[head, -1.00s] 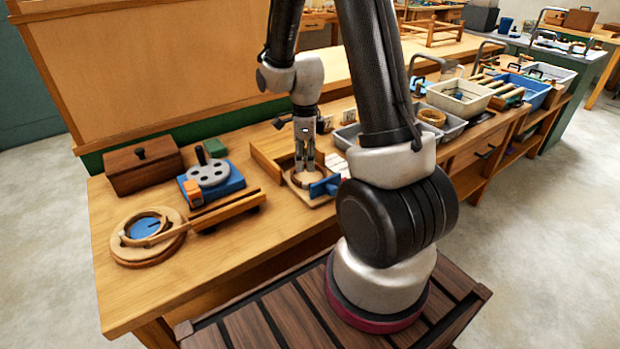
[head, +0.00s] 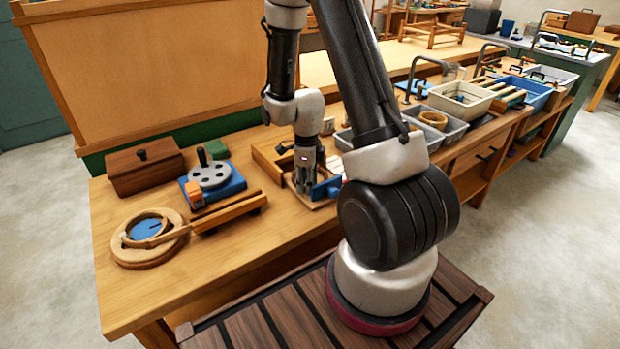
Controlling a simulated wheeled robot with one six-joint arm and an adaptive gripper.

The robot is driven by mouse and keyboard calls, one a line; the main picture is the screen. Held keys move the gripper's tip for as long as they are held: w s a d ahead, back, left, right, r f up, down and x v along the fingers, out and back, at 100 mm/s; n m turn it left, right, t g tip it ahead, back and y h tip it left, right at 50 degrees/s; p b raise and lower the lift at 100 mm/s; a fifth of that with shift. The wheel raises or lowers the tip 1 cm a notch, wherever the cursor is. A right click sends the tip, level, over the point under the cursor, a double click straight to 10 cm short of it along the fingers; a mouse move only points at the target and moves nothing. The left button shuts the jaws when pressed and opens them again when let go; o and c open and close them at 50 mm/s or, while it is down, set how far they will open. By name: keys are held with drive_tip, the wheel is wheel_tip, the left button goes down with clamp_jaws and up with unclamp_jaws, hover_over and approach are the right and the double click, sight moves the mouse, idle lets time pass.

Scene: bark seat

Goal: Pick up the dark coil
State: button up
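My gripper (head: 303,190) points down at the wooden fixture in the middle of the bench, its fingertips low over a small light board (head: 322,204). The dark coil cannot be made out now; the gripper covers the spot where a brown ring showed earlier. The fingers are small and seen at an angle, so whether they are apart or closed on the coil is unclear. A blue block (head: 325,187) stands close to the right of the fingers.
A tan coil (head: 432,119) lies in a grey tray (head: 455,131) to the right. Left of my gripper are a blue-based device with a grey disc (head: 209,175), a lidded wooden box (head: 145,166) and a round wooden frame (head: 150,238).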

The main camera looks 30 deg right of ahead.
clamp_jaws()
